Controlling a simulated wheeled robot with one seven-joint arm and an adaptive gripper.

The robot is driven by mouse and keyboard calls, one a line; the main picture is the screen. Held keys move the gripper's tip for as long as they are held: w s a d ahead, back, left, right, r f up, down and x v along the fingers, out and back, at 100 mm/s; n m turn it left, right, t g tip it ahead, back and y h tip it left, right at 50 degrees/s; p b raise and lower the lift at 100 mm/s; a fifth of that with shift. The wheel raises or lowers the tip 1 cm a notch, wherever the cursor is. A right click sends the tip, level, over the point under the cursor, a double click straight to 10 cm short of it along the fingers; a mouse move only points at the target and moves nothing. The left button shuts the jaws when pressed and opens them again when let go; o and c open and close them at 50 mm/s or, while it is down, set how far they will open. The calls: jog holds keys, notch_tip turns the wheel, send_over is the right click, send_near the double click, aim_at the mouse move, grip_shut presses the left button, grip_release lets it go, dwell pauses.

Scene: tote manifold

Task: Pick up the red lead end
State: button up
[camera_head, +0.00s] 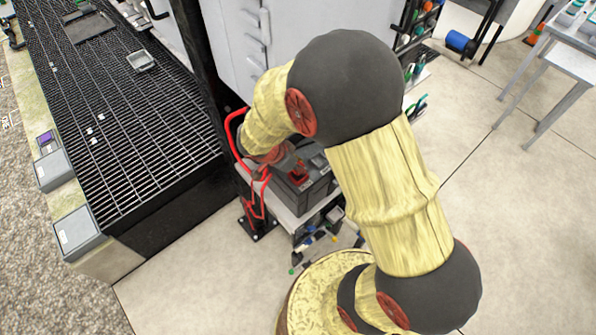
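A red lead (232,122) shows as a thick red cable at the centre left. It loops beside the black post and hangs down in front of a dark grey box. My arm's far end reaches down to the left of this box, close to the red lead. My gripper is mostly hidden there behind my own wrist, and its fingers cannot be made out. I cannot tell whether it touches the lead. The lead's free end cannot be picked out clearly. The dark grey box (318,184) has a red part (299,172) on top.
The box stands on a small light shelf (289,219) with tools hanging below. A black post (203,75) rises close on the left, beside a black grated conveyor (135,125). A grey cabinet (233,40) stands behind. The tiled floor at right is largely clear.

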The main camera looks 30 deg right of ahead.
grip_shut()
jog(key=shift+r, duration=0.95)
jog(key=shift+s+a+f, duration=0.1)
jog(key=shift+a+f, duration=0.05)
jog(key=shift+f, duration=0.1)
jog(key=a+h+b, duration=0.1)
jog(key=h+b, duration=0.1)
jog(key=h, duration=0.1)
jog(key=shift+s+a+f+t, duration=0.1)
jog(key=shift+a+f+t, duration=0.1)
jog(key=shift+a+t, duration=0.15)
notch_tip(320, 180, up, 6)
jog(key=a, duration=0.3)
jog(key=s+a+r+y, duration=0.1)
jog(key=s+a, duration=0.1)
jog(key=a, duration=0.7)
jog(key=s+a+r+y, duration=0.1)
jog(key=s+a+y, duration=0.1)
jog(key=a, duration=0.8)
jog(key=shift+s, duration=0.2)
